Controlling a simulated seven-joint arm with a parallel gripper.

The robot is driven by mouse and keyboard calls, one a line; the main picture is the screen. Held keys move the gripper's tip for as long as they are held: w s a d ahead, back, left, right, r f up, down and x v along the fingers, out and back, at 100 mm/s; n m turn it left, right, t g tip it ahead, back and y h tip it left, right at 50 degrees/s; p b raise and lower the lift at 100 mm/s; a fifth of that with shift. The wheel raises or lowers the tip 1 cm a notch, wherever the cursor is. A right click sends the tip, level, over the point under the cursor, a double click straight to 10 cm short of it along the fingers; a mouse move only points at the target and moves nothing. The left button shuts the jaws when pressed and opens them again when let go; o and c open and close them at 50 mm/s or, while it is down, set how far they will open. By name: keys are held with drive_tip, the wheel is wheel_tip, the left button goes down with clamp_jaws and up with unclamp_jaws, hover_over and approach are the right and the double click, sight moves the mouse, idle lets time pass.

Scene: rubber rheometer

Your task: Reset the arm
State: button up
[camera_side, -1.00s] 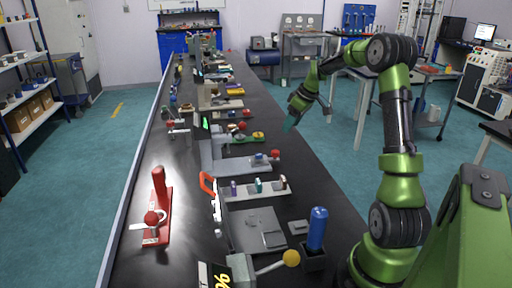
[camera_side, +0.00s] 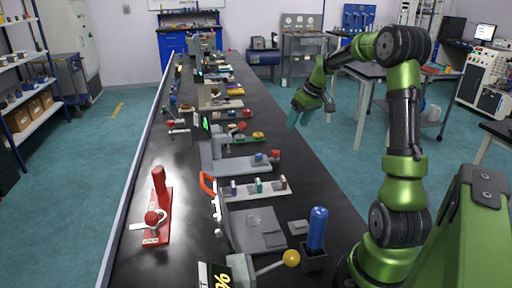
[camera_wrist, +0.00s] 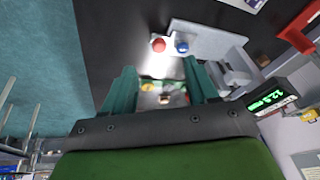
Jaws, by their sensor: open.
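My green arm stands at the right of the bench in the side view. My gripper (camera_side: 299,117) hangs at the bench's right edge, above the floor side, with teal fingers pointing down. In the wrist view my gripper (camera_wrist: 157,90) shows two teal fingers spread apart, with nothing held between them. Below and beyond the fingers lie a grey plate with a red knob (camera_wrist: 158,45) and a blue knob (camera_wrist: 182,47), and a green plate with a yellow part (camera_wrist: 149,86).
The long black bench (camera_side: 185,230) carries a row of devices. A red press (camera_side: 157,212) stands at its left front. A blue-handled tool (camera_side: 317,230) stands in a dark holder near my base. A green digital display (camera_wrist: 267,101) shows in the wrist view.

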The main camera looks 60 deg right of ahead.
drive_tip(key=s+a+r+t, duration=0.1)
drive_tip(key=s+a, duration=0.3)
drive_tip(key=a, duration=0.7)
drive_tip(key=s+a+r+t+y, duration=0.1)
drive_tip(key=s+a+r, duration=0.2)
drive_tip(key=a, duration=0.9)
drive_tip(key=s+a+r+t+y, duration=0.1)
drive_tip(key=s+a, duration=0.4)
drive_tip(key=a, duration=0.7)
drive_tip(key=shift+r, duration=0.85)
